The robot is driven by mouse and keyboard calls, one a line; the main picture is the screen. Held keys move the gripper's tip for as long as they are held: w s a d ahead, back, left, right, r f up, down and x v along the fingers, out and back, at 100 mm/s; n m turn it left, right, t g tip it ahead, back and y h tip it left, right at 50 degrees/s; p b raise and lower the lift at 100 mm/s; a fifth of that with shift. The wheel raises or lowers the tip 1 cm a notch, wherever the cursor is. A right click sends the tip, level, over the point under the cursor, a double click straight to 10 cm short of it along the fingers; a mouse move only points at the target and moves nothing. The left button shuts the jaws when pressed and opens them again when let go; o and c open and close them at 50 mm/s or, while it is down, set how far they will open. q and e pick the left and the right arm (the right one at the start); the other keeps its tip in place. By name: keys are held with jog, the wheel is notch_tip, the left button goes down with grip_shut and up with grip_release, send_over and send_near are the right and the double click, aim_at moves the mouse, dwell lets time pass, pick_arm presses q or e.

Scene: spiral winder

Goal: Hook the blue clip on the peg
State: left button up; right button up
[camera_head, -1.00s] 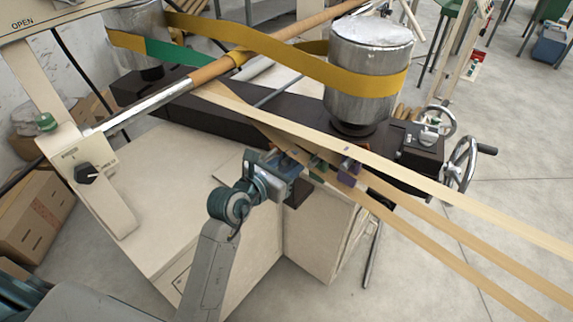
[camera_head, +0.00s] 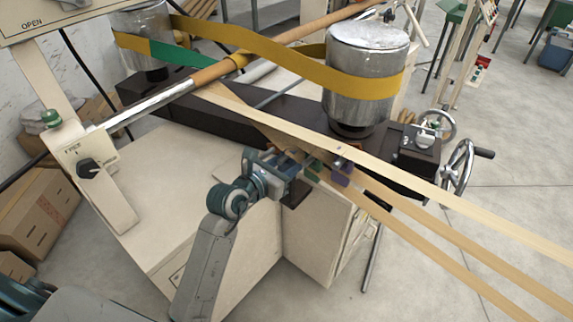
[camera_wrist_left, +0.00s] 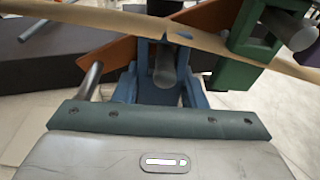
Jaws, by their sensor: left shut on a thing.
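The blue clip (camera_wrist_left: 178,52) is in the middle of the left wrist view, at the fingers of my left gripper (camera_wrist_left: 163,92), which is shut on it. A grey peg end (camera_wrist_left: 164,70) shows within the blue clip's outline; whether the clip is hooked on it I cannot tell. A paper strip (camera_wrist_left: 75,17) runs across at the clip's top. In the head view my left gripper (camera_head: 291,165) is under the pale strip, and the blue clip is hard to make out there. The right gripper is not in view.
A green clip (camera_wrist_left: 231,78) sits at another peg (camera_wrist_left: 290,30) to the right; a bare grey peg (camera_wrist_left: 91,79) stands left. A purple clip (camera_head: 342,173) is right of my gripper. Pale strips (camera_head: 440,185) stretch rightwards. A metal drum (camera_head: 362,75) with a yellow belt stands behind.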

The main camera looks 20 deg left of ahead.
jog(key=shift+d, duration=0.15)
pick_arm(q)
jog(key=o, duration=0.8)
jog(key=shift+o, duration=1.3)
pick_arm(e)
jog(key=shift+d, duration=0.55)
